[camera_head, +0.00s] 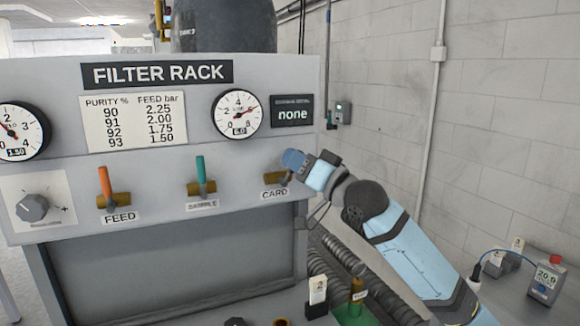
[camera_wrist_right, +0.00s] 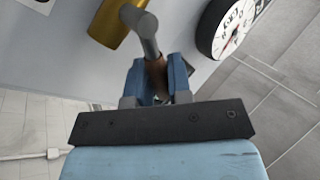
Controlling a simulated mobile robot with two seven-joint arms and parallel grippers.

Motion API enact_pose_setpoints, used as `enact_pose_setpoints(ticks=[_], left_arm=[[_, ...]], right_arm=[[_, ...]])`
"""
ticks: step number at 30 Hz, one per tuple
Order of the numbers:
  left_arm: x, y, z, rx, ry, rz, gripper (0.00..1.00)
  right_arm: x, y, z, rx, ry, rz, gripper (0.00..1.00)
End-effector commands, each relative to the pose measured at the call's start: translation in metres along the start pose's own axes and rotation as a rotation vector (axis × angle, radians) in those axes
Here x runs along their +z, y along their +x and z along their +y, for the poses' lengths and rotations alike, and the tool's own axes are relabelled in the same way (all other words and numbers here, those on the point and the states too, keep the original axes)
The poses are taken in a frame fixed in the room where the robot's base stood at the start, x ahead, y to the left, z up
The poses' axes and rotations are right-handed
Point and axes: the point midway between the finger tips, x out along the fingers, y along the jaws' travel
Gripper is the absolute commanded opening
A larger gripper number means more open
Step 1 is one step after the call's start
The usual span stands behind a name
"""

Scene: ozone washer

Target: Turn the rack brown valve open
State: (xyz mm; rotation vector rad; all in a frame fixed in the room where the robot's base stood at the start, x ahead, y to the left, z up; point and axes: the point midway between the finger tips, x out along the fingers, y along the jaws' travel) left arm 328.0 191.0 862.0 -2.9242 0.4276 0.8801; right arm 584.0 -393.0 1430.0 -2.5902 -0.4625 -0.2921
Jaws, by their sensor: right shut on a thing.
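The brown valve sits above the CARD label on the filter rack's front. Its brass body (camera_head: 275,178) shows in the head view, with its lever mostly hidden by my gripper. My right gripper (camera_head: 291,163) reaches it from the right, at the rack's right side. In the right wrist view the blue fingers (camera_wrist_right: 160,76) are shut around the brown handle (camera_wrist_right: 156,72), which joins a grey stem (camera_wrist_right: 141,25) by the brass body (camera_wrist_right: 110,22). My left gripper is not in view.
The FEED valve with its upright orange lever (camera_head: 104,182) and the SAMPLE valve with its upright teal lever (camera_head: 201,172) stand to the left. A round gauge (camera_head: 237,113) and a display reading "none" (camera_head: 292,114) are above. Ribbed hoses (camera_head: 340,250) run below my arm.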

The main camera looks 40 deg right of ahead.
Motion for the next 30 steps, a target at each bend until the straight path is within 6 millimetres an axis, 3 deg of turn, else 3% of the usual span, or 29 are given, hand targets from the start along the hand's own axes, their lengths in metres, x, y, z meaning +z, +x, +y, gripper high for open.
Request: enact_pose_setpoints(ticks=[30], left_arm=[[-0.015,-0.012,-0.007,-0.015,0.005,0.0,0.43]], right_arm=[[0.019,-0.022,0.034,0.002,0.751,0.5,0.0]])
